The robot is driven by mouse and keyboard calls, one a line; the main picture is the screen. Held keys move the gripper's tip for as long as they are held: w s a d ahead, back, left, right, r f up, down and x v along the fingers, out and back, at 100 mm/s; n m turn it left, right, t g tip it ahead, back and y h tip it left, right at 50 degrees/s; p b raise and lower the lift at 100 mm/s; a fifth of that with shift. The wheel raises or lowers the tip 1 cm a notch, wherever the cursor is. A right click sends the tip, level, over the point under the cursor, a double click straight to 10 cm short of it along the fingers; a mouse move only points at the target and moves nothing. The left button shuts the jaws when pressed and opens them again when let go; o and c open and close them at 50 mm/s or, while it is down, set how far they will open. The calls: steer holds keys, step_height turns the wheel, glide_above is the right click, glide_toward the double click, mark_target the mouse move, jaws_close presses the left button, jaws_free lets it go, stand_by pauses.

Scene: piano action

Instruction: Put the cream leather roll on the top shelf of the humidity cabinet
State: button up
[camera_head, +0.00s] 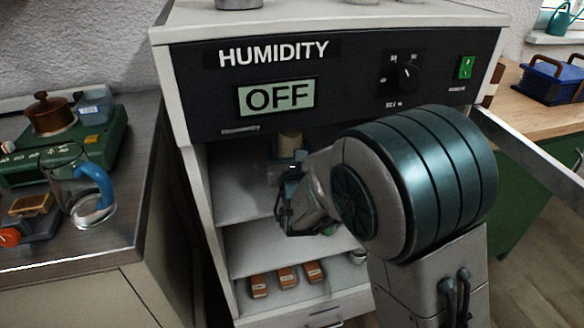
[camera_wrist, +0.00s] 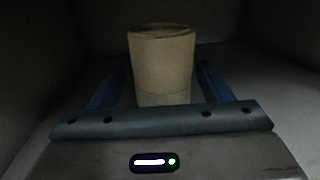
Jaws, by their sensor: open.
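The humidity cabinet (camera_head: 165,75) stands open in the head view, with its display reading OFF. The cream leather roll (camera_head: 290,143) is upright in the upper compartment, above the top shelf (camera_head: 235,205); it also shows in the wrist view (camera_wrist: 162,65). My gripper (camera_head: 288,168) reaches into that compartment. Its jaws are open, with one blue finger on each side of the roll in the wrist view (camera_wrist: 160,88). The roll's base is hidden behind my gripper, so I cannot tell from its base whether it rests on the shelf.
Several brown boxes (camera_head: 287,277) sit on a lower shelf. The cabinet door (camera_head: 535,155) stands open on the right. A counter (camera_head: 115,240) with a green machine (camera_head: 105,140) is on the left. The left part of the top shelf looks clear.

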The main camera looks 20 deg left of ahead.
steer(key=v, duration=0.9)
steer(key=shift+s+d, duration=0.15)
steer(key=shift+s, duration=0.15)
steer(key=shift+d, duration=0.1)
